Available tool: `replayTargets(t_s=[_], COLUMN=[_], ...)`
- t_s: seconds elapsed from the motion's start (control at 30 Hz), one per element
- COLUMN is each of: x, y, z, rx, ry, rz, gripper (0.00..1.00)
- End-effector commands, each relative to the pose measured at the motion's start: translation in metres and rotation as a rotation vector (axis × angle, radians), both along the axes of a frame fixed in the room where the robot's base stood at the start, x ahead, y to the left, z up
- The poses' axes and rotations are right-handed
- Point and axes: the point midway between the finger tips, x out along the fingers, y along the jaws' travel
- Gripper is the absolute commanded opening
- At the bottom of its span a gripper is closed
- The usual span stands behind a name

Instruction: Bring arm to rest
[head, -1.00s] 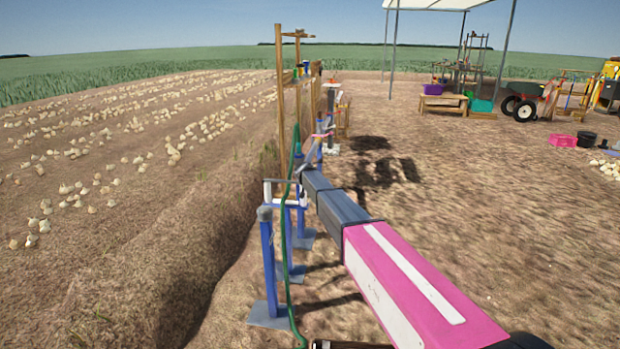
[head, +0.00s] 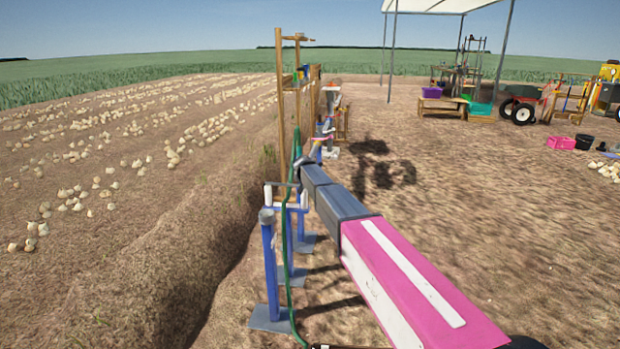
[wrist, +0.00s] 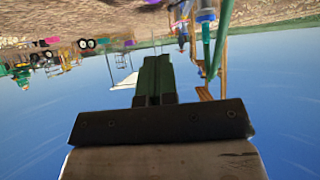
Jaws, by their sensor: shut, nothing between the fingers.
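My arm (head: 410,285) reaches from the lower right of the head view out toward the wooden frame, its pink link nearest and dark links beyond. Its far end is small there, and I cannot make out the fingers. In the wrist view my gripper (wrist: 154,62) is shut and empty, its two dark fingers side by side. That view is upside down, with ground along the top and sky behind the fingers.
A blue stand (head: 270,270) with a green hose (head: 286,240) is left of my arm. A wooden frame (head: 281,100) rises behind it. Onion rows (head: 110,150) lie left, beyond a bank. A bench (head: 442,105) and cart (head: 522,110) are far right. Open soil (head: 480,190) lies right.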

Motion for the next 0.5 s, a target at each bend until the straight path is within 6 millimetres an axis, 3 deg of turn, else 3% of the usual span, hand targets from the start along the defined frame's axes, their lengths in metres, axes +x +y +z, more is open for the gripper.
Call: replayTargets(t_s=[0.1,0.33,0.43,0.5], x=[-0.024,-0.047,-0.064,-0.084], y=[0.001,-0.004,-0.027,-0.054], z=[0.015,0.023,0.009,-0.008], rx=[0.0,-0.003,-0.017,-0.032], ry=[-0.001,0.01,0.05,0.101], rz=[0.001,-0.005,-0.018,-0.033], gripper=[0.0,0.0,0.0,0.0])
